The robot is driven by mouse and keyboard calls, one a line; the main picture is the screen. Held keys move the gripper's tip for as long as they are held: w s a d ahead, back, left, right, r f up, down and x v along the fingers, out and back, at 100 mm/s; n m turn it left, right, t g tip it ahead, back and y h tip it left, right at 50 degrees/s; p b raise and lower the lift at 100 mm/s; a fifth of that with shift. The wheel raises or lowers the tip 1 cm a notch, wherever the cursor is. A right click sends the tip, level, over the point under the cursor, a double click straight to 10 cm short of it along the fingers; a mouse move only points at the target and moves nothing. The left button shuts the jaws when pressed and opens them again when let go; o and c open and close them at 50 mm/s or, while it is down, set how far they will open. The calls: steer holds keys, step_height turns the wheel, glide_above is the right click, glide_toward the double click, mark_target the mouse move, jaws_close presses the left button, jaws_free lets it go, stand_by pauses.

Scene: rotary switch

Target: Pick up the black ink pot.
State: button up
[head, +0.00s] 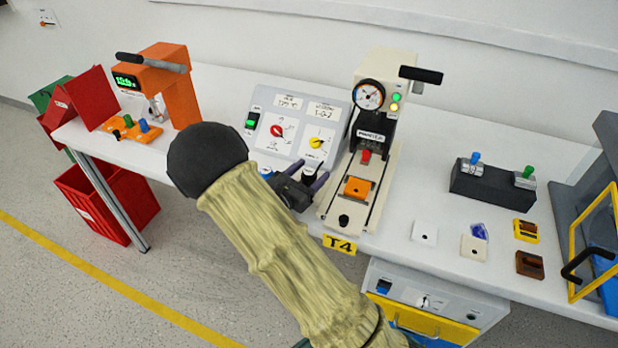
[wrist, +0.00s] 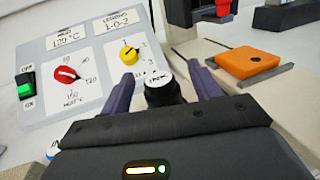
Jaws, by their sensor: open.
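The black ink pot (wrist: 165,91) has a white labelled top and stands in front of the control panel. In the wrist view it is between the two purple fingers of my gripper (wrist: 161,75), with a gap visible on each side. In the head view the pot (head: 311,171) is partly hidden by my gripper (head: 309,172). The gripper is open and holds nothing. The pot's lower part is hidden behind the gripper body in the wrist view.
The control panel (head: 278,107) with red and yellow knobs stands just behind. A cream press (head: 328,207) with an orange block (head: 357,188) is close on the right. A white-topped pot (head: 265,171) is to the left. Small tiles lie farther right.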

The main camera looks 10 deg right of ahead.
mark_target(309, 171)
stand_by(0.3)
steer(key=c, duration=1.1)
steer(key=shift+r, duration=0.1)
step_height(309, 171, up, 10)
steer(key=shift+f+p, duration=0.1)
steer(key=shift+p, duration=0.65)
